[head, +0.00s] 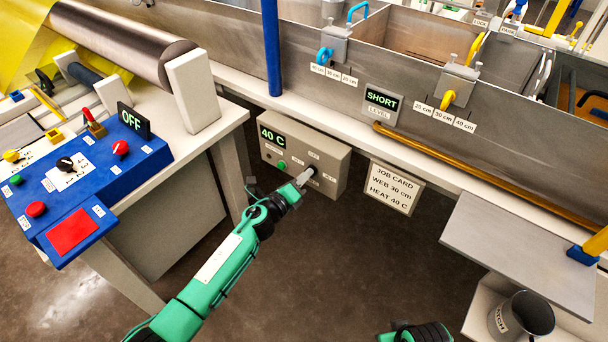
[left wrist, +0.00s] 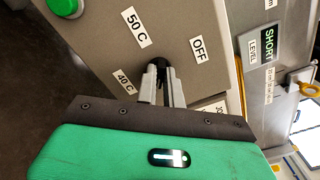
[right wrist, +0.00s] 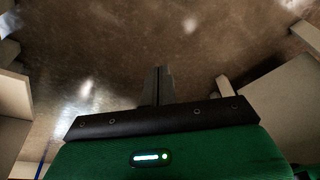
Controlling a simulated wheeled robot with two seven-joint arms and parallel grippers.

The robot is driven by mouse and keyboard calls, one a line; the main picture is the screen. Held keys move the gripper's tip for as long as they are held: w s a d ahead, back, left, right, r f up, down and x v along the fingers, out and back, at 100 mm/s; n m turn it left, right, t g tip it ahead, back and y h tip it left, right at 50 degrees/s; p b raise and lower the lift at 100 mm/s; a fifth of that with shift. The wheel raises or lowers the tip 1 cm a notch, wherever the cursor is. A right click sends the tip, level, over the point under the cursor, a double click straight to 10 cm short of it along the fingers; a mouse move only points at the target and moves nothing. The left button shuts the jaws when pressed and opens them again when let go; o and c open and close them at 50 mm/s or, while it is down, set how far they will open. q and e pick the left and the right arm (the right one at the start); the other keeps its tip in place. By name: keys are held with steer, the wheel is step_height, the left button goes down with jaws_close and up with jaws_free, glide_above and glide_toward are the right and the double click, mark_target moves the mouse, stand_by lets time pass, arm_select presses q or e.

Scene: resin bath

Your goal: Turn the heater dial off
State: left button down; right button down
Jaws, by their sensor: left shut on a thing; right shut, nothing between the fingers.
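The heater box (head: 325,158) is a grey box hung below the bath's front edge, with a lit display (head: 271,136) reading 40 C and a green button (head: 281,165). Its black dial (left wrist: 161,66) sits between the labels 40 C (left wrist: 123,82), 50 C (left wrist: 135,27) and OFF (left wrist: 198,48). My left gripper (head: 304,177) is shut on the dial, and its two fingers (left wrist: 160,82) hide most of it, so where the pointer stands cannot be told. My right gripper (right wrist: 158,85) is shut and empty above the bare floor.
A blue control panel (head: 130,165) with an OFF sign (head: 134,121) stands at left. A job card (head: 393,188) reading web 30 cm, heat 40 C hangs right of the heater. A grey shelf (head: 520,245) and a bucket (head: 521,315) are at lower right.

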arm_select(q)
steer(key=n+p, duration=0.2)
steer(key=n, duration=0.6)
steer(key=n+p, duration=0.3)
steer(key=n, duration=0.5)
steer(key=n+p, duration=0.2)
steer(key=n, duration=0.7)
steer(key=shift+s+f, duration=0.15)
steer(key=shift+f, duration=0.25)
arm_select(e)
steer(key=s+d+f, duration=0.1)
steer(key=s+f, duration=0.2)
steer(key=f, duration=0.6)
steer(key=s+d+f+g, duration=0.1)
steer(key=s+f, duration=0.2)
steer(key=f, duration=0.7)
steer(key=shift+f+h, duration=0.3)
arm_select(q)
steer(key=shift+d+n, duration=0.1)
steer(key=shift+n, duration=0.2)
arm_select(e)
steer(key=shift+s+d, duration=0.1)
steer(key=shift+d, duration=0.05)
arm_select(q)
steer(key=c, duration=1.5)
jaws_free()
steer(key=shift+r, duration=0.1)
